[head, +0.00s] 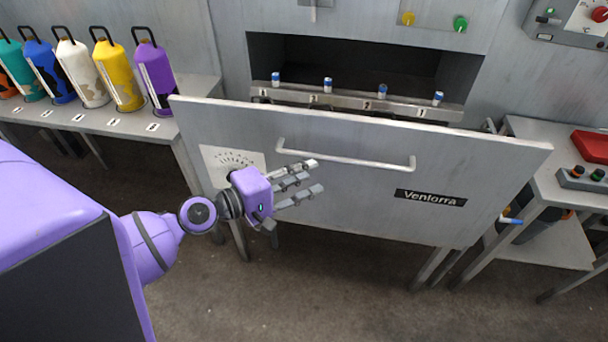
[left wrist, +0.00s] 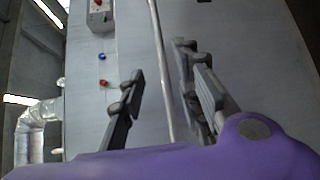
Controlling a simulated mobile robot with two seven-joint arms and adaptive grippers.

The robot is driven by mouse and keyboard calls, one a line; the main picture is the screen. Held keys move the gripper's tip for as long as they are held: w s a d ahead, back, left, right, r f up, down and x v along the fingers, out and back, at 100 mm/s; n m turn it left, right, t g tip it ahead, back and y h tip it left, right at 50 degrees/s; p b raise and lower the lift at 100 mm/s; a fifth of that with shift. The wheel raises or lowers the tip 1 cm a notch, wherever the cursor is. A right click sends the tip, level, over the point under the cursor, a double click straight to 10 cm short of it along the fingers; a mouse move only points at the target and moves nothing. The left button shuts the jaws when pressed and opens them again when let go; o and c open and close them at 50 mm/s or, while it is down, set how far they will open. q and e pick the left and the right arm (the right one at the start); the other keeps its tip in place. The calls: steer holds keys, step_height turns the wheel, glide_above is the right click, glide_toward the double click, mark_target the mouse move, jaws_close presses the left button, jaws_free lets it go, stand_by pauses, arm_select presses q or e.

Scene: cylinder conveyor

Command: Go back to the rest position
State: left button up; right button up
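My left gripper (head: 315,177) is in front of the grey oven-like door (head: 330,205), at the left end of its pale bar handle (head: 345,158). Its fingers are spread apart with nothing held. In the left wrist view the open fingers (left wrist: 163,85) stand on either side of the bar handle (left wrist: 160,60) as seen by the camera; I cannot tell whether they touch it. The door hangs partly open, tilted outward, with a "Ventorra" label. My right gripper is not in view.
Behind the door a numbered rack (head: 350,101) holds several small blue-and-white cylinders. Several coloured canisters stand on a shelf (head: 103,124) at left. A side table (head: 545,160) with a red item (head: 592,146) and a knob box is at right. Floor in front is clear.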

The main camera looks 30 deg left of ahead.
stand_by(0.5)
arm_select(q)
steer(key=s+f+m+g+y+p, duration=0.1)
steer(key=s+f+m+y, duration=0.1)
steer(key=s+f+m, duration=0.5)
steer(key=s+f+m+g+y, duration=0.1)
steer(key=s+f+m+y, duration=0.15)
steer(key=f+m, duration=0.45)
steer(key=s+d+f+g+y+p, duration=0.1)
steer(key=s+d+f, duration=0.1)
steer(key=s+f, duration=0.3)
steer(key=s+d+f+g+y+p, duration=0.1)
steer(key=s+f, duration=0.5)
steer(key=s, duration=0.7)
steer(key=shift+s+d+g+y, duration=0.4)
steer(key=shift+g+y, duration=0.25)
steer(key=shift+g, duration=0.15)
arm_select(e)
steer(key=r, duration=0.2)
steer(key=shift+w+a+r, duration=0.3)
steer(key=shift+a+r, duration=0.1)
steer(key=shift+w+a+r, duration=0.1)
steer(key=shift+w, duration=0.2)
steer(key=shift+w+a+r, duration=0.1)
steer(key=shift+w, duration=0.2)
